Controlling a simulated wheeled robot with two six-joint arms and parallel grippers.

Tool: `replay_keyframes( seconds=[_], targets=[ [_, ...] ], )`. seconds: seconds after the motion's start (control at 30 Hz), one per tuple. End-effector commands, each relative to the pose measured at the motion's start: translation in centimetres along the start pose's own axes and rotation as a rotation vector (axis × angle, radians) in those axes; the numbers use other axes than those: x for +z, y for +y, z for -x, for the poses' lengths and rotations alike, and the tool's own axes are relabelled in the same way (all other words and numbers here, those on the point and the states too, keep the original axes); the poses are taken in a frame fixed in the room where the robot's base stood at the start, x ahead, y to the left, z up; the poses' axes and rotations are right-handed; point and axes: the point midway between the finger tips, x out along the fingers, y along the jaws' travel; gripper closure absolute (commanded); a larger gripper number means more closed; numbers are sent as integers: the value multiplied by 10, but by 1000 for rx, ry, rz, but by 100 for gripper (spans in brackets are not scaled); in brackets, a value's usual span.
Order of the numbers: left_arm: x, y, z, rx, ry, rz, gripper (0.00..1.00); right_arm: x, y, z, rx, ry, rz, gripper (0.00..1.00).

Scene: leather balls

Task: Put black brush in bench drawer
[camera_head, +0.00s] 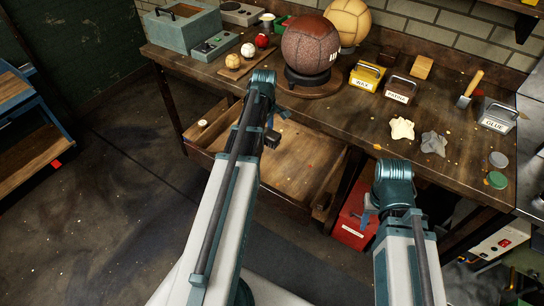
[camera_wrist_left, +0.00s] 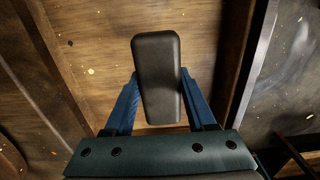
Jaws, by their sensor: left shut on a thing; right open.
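The black brush (camera_wrist_left: 158,70) is held between the blue fingers of my left gripper (camera_wrist_left: 160,95) in the left wrist view. In the head view the brush (camera_head: 271,138) shows as a small dark block below the left gripper (camera_head: 277,122). It hangs over the open bench drawer (camera_head: 300,172), apart from its floor as far as I can tell. The drawer is wooden, pulled out below the bench top, and partly hidden by my left arm. My right gripper (camera_head: 369,208) is empty and open, low in front of the bench at the right.
The wooden bench (camera_head: 330,110) carries a large brown ball (camera_head: 310,50) on a stand, a yellow box (camera_head: 367,76) and other boxes. A small round pale item (camera_head: 203,123) lies at the drawer's left. A red box (camera_head: 352,220) stands below.

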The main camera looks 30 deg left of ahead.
Motion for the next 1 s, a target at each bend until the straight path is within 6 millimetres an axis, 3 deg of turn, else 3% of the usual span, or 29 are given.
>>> replay_keyframes(
  seconds=[0.17,0.57,0.83,1.0],
  targets=[
    [0,0,-6,0,0,0,89,0,0,-6,0,0,0,53],
    [0,0,-61,0,0,0,89,-4,-6,-60,0,0,1,53],
    [0,0,-64,0,0,0,89,-4,-6,-64,0,0,1,53],
    [0,0,-80,0,0,0,89,-5,-8,-80,0,0,1,53]
  ],
)
